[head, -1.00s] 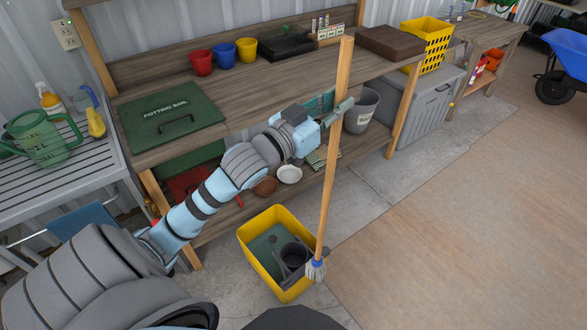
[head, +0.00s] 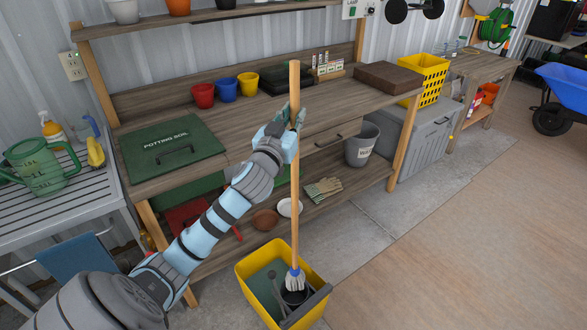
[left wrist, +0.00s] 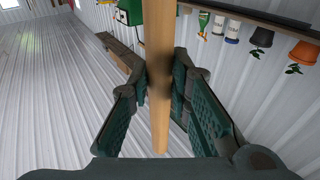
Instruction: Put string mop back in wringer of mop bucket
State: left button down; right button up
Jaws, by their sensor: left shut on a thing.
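My left gripper (head: 292,116) is shut on the wooden handle of the string mop (head: 295,190). The handle stands nearly upright, and in the left wrist view it passes between the fingers (left wrist: 165,85). The mop's grey-white strings and blue collar are at the lower end, at the dark round wringer (head: 292,299) in the yellow mop bucket (head: 250,289). The strings overlap the wringer's opening; I cannot tell how far they reach into it. The bucket stands on the floor before the bench. My right gripper is out of view.
The wooden workbench (head: 265,121) stands behind the bucket, with red, blue and yellow pots and a potting soil bin lid (head: 172,149). Its lower shelf holds gloves (head: 323,188) and a grey bucket (head: 362,145). The floor to the right is clear.

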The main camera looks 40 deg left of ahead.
pick_arm(q)
jog(key=b, duration=0.2)
send_over(294, 165)
notch_tip(294, 165, down, 8)
notch_tip(294, 165, down, 4)
jog(key=shift+a+b, duration=0.1)
jog(key=shift+b, duration=0.55)
jog(key=shift+f+b, duration=0.4)
jog(key=shift+b, duration=0.05)
jog(key=shift+f+b, duration=0.2)
jog(key=shift+b, duration=0.1)
jog(key=c, duration=1.6)
grip_release()
jog(key=shift+o, duration=0.6)
jog(key=shift+r, duration=0.1)
